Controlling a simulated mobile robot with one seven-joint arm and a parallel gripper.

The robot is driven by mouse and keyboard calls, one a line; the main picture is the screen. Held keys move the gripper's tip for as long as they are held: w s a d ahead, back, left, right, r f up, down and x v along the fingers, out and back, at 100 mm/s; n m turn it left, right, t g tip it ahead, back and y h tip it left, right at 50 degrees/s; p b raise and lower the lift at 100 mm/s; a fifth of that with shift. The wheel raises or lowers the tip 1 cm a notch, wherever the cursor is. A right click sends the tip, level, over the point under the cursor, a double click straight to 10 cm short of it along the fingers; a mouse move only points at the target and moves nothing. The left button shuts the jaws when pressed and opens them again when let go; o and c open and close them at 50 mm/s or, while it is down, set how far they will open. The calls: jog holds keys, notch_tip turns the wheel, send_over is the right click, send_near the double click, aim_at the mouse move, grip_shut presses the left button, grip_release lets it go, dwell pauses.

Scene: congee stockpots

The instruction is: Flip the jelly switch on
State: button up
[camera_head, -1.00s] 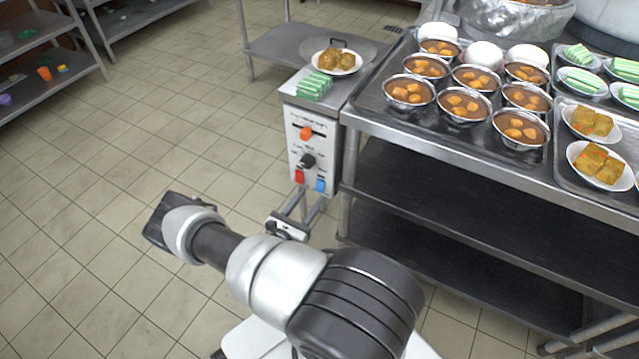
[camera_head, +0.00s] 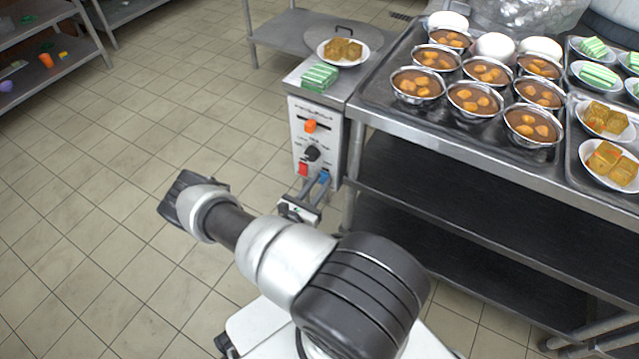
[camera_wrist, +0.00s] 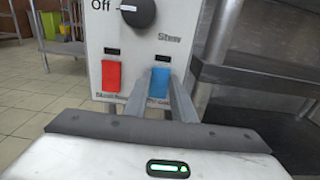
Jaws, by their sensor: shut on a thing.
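A control panel (camera_head: 301,125) on the front of a metal unit carries a red switch (camera_head: 303,169) and a blue switch (camera_head: 324,176) side by side. The red switch (camera_wrist: 111,76) and the blue switch (camera_wrist: 160,83) also show in the wrist view. The label under the blue switch is mostly hidden by my fingers, and I cannot read which switch is the jelly one. My gripper (camera_head: 317,181) is at the panel. In the wrist view its fingertips (camera_wrist: 159,77) are on either side of the blue switch, shut on it.
A black knob (camera_wrist: 138,11) sits above the switches, with an orange slider (camera_head: 310,126) higher up. Green-striped pieces (camera_head: 320,77) and a plate (camera_head: 343,59) rest on the unit. A steel table (camera_head: 440,140) with filled bowls stands close on the right.

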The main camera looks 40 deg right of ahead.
jog(key=shift+f+t+h, duration=0.2)
jog(key=shift+t+h, duration=0.15)
jog(key=shift+h, duration=0.35)
jog(key=shift+f+t+h, duration=0.15)
jog(key=shift+t+h, duration=0.2)
jog(key=shift+h, duration=0.35)
jog(key=o, duration=1.1)
jog(key=shift+c, duration=0.2)
jog(key=shift+a+f, duration=0.1)
jog(key=shift+a, duration=0.05)
jog(key=v, duration=0.7)
jog(key=shift+a, duration=0.15)
